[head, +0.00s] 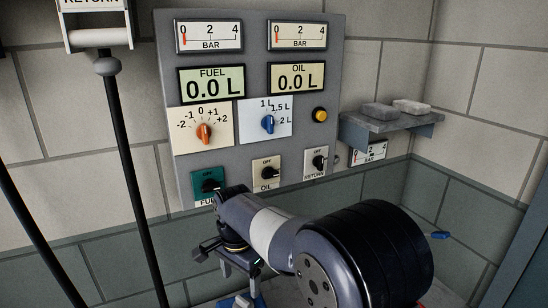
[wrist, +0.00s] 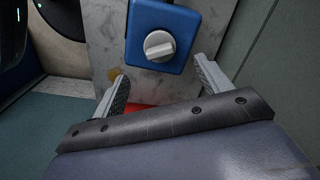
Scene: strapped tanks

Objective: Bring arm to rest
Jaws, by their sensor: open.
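My arm reaches across the lower middle of the head view, with a large black joint close to the camera and a pale link bent toward the panel. My gripper (wrist: 161,67) is open in the wrist view, its two grey fingers spread apart with nothing visible held between them. A blue box with a round grey knob (wrist: 159,46) lies beyond the fingertips. I cannot tell the exact gap between fingers and box. In the head view, my arm hides part of the panel's lower edge.
A grey control panel (head: 254,75) with gauges, displays and knobs stands on the tiled wall behind my arm. Dark pipes (head: 130,165) run down the left. A red patch (wrist: 145,109) shows between the fingers.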

